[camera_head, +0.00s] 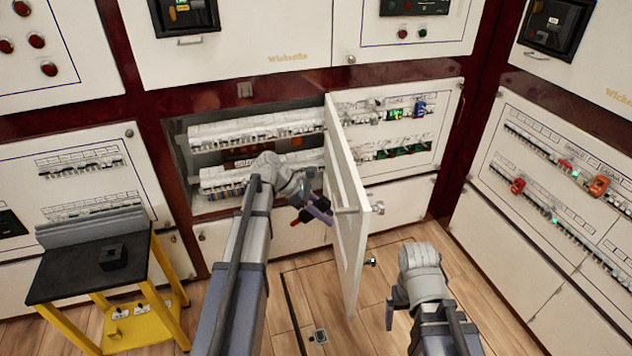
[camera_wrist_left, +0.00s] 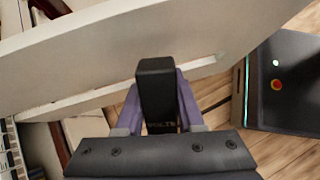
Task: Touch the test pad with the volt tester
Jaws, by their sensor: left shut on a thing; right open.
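The volt tester (camera_wrist_left: 156,92) is a black block with pale lettering at its lower end. My left gripper is shut on it between two purple fingers in the left wrist view (camera_wrist_left: 158,118). In the head view my left gripper (camera_head: 316,212) is in front of the open breaker cabinet (camera_head: 178,165), just left of its swung-out door (camera_head: 346,200). The tester is small and partly hidden there. My right gripper (camera_head: 391,312) is open and empty, low, right of the door. I cannot pick out the test pad for certain.
The cream door stands out from the cabinet close to my left gripper, and its panel fills the upper left wrist view (camera_wrist_left: 110,50). A yellow-legged cart (camera_head: 60,280) with a black block (camera_head: 113,256) stands at left. Breaker panels line the right wall (camera_head: 560,190).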

